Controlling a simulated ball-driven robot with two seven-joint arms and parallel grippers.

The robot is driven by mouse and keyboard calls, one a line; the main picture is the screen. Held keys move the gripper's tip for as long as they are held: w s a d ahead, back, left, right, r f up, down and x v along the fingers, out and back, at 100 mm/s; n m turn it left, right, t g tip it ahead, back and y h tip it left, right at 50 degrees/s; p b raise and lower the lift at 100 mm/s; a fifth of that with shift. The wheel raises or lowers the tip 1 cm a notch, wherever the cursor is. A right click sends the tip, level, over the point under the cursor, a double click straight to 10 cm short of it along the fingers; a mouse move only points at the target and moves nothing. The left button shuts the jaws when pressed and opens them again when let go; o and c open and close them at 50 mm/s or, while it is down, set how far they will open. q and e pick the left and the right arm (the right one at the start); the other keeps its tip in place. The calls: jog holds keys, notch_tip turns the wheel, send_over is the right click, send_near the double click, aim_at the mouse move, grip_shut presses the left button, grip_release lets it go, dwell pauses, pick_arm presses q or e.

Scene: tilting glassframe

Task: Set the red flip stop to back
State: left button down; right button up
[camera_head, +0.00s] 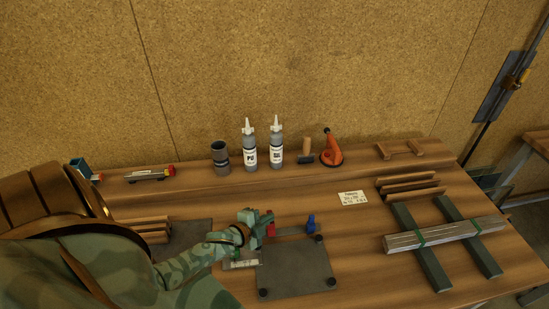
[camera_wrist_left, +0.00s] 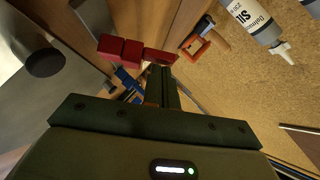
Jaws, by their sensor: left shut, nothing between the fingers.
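The red flip stop (camera_head: 271,230) sits at the left end of a grey rail (camera_head: 290,231) on the bench. In the left wrist view it shows as red blocks (camera_wrist_left: 122,48) just beyond the fingertips. A blue stop (camera_head: 311,222) stands farther right; blue parts (camera_wrist_left: 128,82) also show beside the fingers in the wrist view. My left gripper (camera_head: 262,216) is shut and empty, its fingertips (camera_wrist_left: 160,68) right at the red stop's end. I cannot tell whether they touch it. The gripper hides part of the area left of the red stop. My right gripper is not in view.
A dark plate (camera_head: 295,270) with black knobs lies in front of the rail. Two bottles (camera_head: 249,145), a grey cup (camera_head: 220,157) and an orange tool (camera_head: 331,150) stand behind. Wooden strips (camera_head: 440,235) on dark bars lie at right. A paper card (camera_head: 353,198) lies mid-bench.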

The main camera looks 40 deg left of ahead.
pick_arm(q)
jog(key=shift+w+a+r+n+g+h+p, duration=0.1)
jog(key=shift+a+r+n+g+h+p, duration=0.3)
jog(key=shift+p, duration=0.55)
jog(key=shift+w+a+f, duration=0.35)
jog(key=shift+a+f, duration=0.15)
jog(key=shift+a, duration=0.2)
jog(key=shift+w+f, duration=0.1)
jog(key=shift+w, duration=0.05)
jog(key=shift+r+p, duration=0.7)
jog(key=shift+r, duration=0.2)
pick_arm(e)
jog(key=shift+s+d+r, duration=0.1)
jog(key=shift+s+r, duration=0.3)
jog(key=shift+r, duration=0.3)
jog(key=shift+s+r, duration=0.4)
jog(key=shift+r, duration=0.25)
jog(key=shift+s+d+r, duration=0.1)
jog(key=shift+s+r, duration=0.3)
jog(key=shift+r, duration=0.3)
pick_arm(q)
jog(key=shift+r, duration=0.1)
